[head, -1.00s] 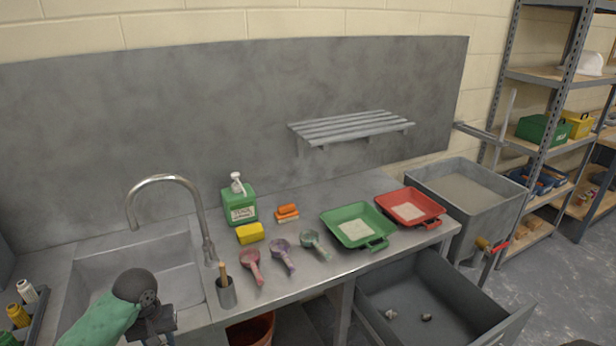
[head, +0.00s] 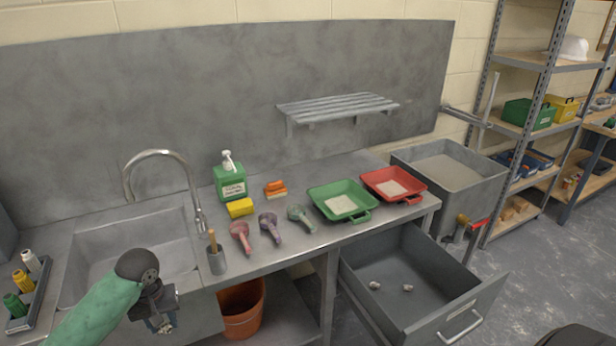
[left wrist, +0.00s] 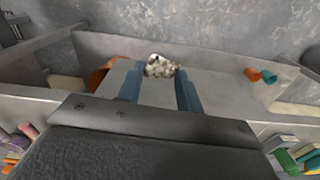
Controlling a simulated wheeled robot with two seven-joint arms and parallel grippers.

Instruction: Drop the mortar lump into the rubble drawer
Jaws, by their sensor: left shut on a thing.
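The mortar lump (left wrist: 161,67), pale and speckled grey, is between the blue fingertips of my left gripper (left wrist: 160,84) in the left wrist view. My left gripper (head: 160,318) is shut on it. In the head view the gripper is at the lower left, in front of the sink counter, and the lump is hard to make out there. The rubble drawer (head: 398,265) is a grey metal drawer, pulled open below the counter's right end. Two small pale lumps (head: 374,285) lie on its floor. My right gripper is not in view.
An orange bucket (head: 242,308) stands under the counter, between the gripper and the drawer. The counter holds scoops, a green tray (head: 343,201), a red tray (head: 393,185) and a soap bottle (head: 230,182). A grey tub (head: 450,185) stands at the right.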

